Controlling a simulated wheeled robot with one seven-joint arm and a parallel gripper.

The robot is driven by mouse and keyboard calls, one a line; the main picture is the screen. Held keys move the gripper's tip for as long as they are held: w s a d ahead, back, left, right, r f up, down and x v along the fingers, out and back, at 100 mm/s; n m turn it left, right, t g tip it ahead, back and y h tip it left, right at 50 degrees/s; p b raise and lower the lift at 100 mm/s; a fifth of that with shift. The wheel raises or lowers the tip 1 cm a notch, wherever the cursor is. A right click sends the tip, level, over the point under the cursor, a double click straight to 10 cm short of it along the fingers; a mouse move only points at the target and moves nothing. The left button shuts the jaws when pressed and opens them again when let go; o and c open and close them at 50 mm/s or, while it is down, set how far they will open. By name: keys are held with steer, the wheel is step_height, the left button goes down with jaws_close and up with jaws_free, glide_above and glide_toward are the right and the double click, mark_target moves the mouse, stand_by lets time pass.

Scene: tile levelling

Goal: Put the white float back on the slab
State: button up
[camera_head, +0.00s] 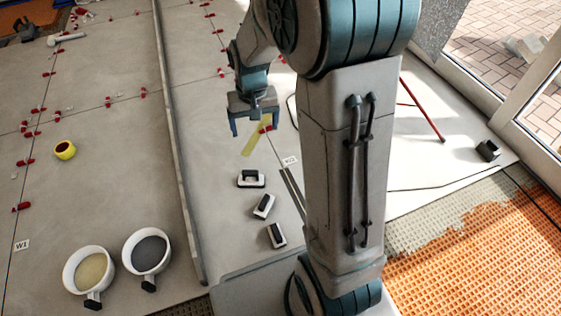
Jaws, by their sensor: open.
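Three float-like tools with white bases and black handles lie in a loose row on the grey slab (222,215). The upper one (251,184) lies crosswise, the middle one (263,206) is tilted, and the lower one (276,236) is nearest me. I cannot tell which is the white float the task names. My gripper (254,129) is open and empty, pointing down above the slab, farther off than the three tools. A yellow strip (257,139) lies below it. My arm hides part of the floor to the right.
A long raised bar (175,135) runs along the slab's left. A red rod (422,110) and black block (488,150) are at right.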

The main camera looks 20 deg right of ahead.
steer(key=s+r, duration=0.3)
steer(key=s, duration=0.6)
steer(key=s+r+n, duration=0.1)
steer(key=s+r, duration=0.1)
steer(key=s, duration=0.7)
steer(key=shift+r+n, duration=0.3)
steer(key=shift+r, duration=0.1)
steer(key=shift+s+r, duration=0.1)
step_height(320, 180, up, 41)
steer(key=t+p, duration=0.2)
steer(key=p, duration=3.5)
steer(key=shift+d+p, duration=0.2)
steer(key=shift+p, duration=0.2)
